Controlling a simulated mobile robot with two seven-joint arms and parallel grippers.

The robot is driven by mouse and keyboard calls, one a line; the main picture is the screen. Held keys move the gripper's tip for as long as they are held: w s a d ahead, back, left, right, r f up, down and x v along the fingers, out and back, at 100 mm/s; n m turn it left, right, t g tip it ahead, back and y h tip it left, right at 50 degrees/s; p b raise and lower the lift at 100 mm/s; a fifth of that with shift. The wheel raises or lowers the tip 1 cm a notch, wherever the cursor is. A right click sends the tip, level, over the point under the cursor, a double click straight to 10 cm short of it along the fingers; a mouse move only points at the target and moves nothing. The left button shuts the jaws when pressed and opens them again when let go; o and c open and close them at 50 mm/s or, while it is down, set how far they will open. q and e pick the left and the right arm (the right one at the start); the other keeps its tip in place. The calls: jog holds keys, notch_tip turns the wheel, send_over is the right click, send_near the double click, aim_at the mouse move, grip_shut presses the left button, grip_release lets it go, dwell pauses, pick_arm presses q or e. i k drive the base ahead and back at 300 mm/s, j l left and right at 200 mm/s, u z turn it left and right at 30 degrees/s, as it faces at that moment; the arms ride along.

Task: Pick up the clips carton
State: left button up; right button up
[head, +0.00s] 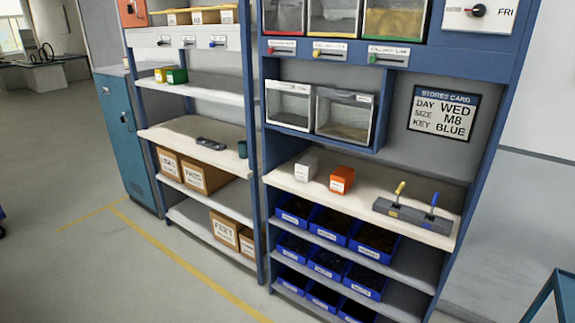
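Several small cartons are in view, and their labels are too small to read, so I cannot tell which is the clips carton. A white carton (306,166) and an orange carton (342,180) with a pale label stand side by side on the cream worktop (375,205) of the right unit. A yellow carton (162,74) and a green carton (177,76) stand together on an upper shelf of the left unit. Neither of my grippers is in view.
Blue bins (330,223) fill the shelves below the worktop. A grey block (412,215) with yellow and blue handles sits at its right. Clear-fronted bins (343,115) hang above. A blue cabinet (127,140) stands left. The floor (85,260) in front is clear.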

aim_at(307, 168)
jog(key=i+j+u, duration=0.25)
jog(key=u, duration=0.15)
jog(key=i+j+u, duration=0.1)
jog(key=i+u, duration=0.65)
jog(key=i+j+u, duration=0.1)
jog(key=i, duration=0.65)
jog(key=i+j+u, duration=0.15)
jog(key=i, duration=0.55)
jog(key=i+z, duration=0.45)
jog(key=i+j+z, duration=0.15)
jog(key=z, duration=0.25)
jog(key=i+j+z, duration=0.25)
jog(key=z, duration=0.2)
jog(key=i+j+z, duration=0.2)
jog(key=z, duration=0.2)
jog(key=i+j+z, duration=0.2)
jog(key=z, duration=0.15)
jog(key=i+j+z, duration=0.15)
jog(key=j+z, duration=0.25)
